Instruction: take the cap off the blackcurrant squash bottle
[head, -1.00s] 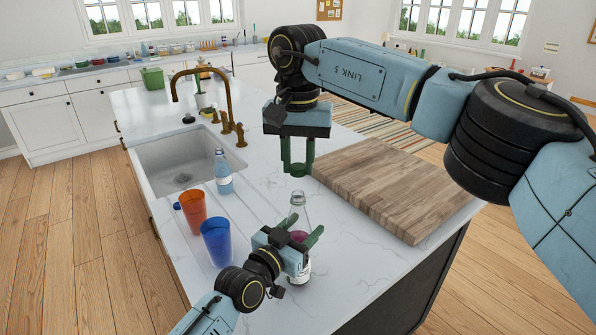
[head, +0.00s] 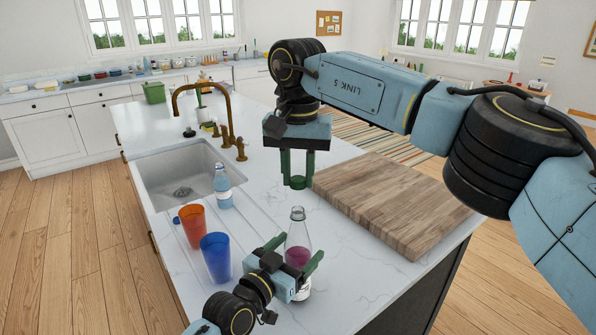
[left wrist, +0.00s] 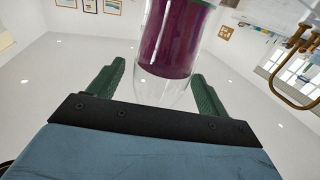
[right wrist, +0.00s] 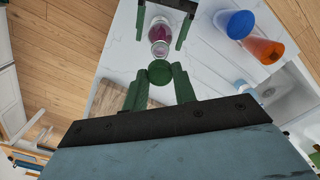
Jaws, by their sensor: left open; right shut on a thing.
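The blackcurrant squash bottle (head: 297,257) stands upright on the counter, clear with purple squash low inside. Its neck is bare and open, as the right wrist view (right wrist: 160,50) also shows. My right gripper (head: 297,180) is shut on the green cap (right wrist: 159,72) and holds it in the air, apart from the bottle. My left gripper (head: 293,263) is open low at the bottle, a finger on either side. In the left wrist view the bottle (left wrist: 168,45) shows between its spread fingers; I cannot tell whether they touch it.
A blue cup (head: 215,258) and an orange cup (head: 192,228) stand left of the bottle, with a light blue bottle (head: 222,188) behind them by the sink (head: 180,180). A wooden board (head: 395,200) lies to the right.

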